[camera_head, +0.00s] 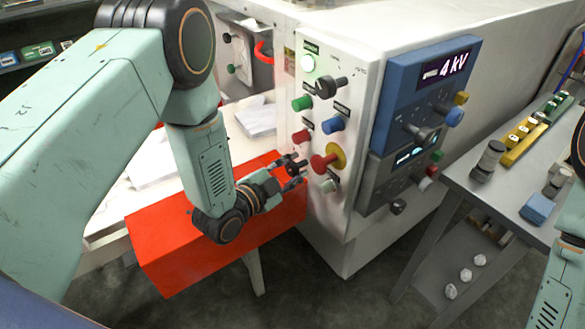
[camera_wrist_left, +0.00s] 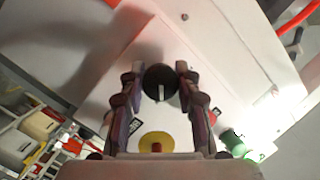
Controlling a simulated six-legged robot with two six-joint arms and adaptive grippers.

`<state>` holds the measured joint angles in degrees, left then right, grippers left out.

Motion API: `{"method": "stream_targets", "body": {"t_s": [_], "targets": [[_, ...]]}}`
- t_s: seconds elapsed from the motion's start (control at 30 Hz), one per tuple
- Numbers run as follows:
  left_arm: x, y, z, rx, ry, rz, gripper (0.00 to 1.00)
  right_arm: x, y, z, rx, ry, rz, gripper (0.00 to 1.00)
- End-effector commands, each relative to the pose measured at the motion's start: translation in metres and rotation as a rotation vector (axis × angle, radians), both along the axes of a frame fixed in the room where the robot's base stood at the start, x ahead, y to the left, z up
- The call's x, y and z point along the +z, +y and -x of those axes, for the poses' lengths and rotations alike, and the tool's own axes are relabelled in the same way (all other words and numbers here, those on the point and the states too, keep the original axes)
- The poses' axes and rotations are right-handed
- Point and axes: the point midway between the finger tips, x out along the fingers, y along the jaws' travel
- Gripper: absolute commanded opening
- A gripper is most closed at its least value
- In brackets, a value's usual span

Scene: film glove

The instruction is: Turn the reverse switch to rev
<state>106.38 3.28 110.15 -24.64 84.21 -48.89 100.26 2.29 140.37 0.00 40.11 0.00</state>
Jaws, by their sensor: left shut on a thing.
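My left gripper (camera_head: 291,168) is at the left side of the white control panel (camera_head: 345,195), left of the red mushroom button (camera_head: 319,162) with its yellow ring. In the left wrist view its fingers (camera_wrist_left: 158,86) stand on both sides of a round black knob (camera_wrist_left: 160,81), closed on it. A white pointer line on the knob points down in that view, toward the yellow ring (camera_wrist_left: 157,140). In the head view the fingers mostly hide this knob. I cannot read its markings. My right gripper is out of view.
Above are a larger black selector (camera_head: 326,87), a green button (camera_head: 302,103), a blue button (camera_head: 333,125) and a red button (camera_head: 300,137). A pale green button (camera_head: 327,186) sits below the mushroom button. An orange-red box (camera_head: 170,255) lies under my left forearm. A grey table (camera_head: 480,195) stands right.

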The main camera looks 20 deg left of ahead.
Motion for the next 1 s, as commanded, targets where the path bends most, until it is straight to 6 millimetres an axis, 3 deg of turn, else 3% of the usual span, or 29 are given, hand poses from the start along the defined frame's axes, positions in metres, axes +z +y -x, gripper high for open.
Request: {"method": "stream_targets", "body": {"t_s": [0.13, 0.17, 0.4, 0.77, 1.0], "targets": [[0.001, 0.000, 0.000, 0.000, -0.002, 0.000, 0.01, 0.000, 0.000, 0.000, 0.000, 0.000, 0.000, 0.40], [0.001, 0.000, 0.000, 0.000, -0.002, 0.000, 0.34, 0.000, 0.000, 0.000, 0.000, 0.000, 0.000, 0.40], [0.000, 0.000, 0.000, 0.000, -0.001, 0.001, 0.54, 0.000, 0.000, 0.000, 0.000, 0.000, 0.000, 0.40], [0.000, 0.001, 0.002, 0.001, 0.001, 0.001, 0.56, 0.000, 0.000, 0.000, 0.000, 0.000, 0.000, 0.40], [0.005, 0.015, 0.034, 0.005, 0.006, 0.003, 0.56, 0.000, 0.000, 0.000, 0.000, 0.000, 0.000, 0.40]]}}
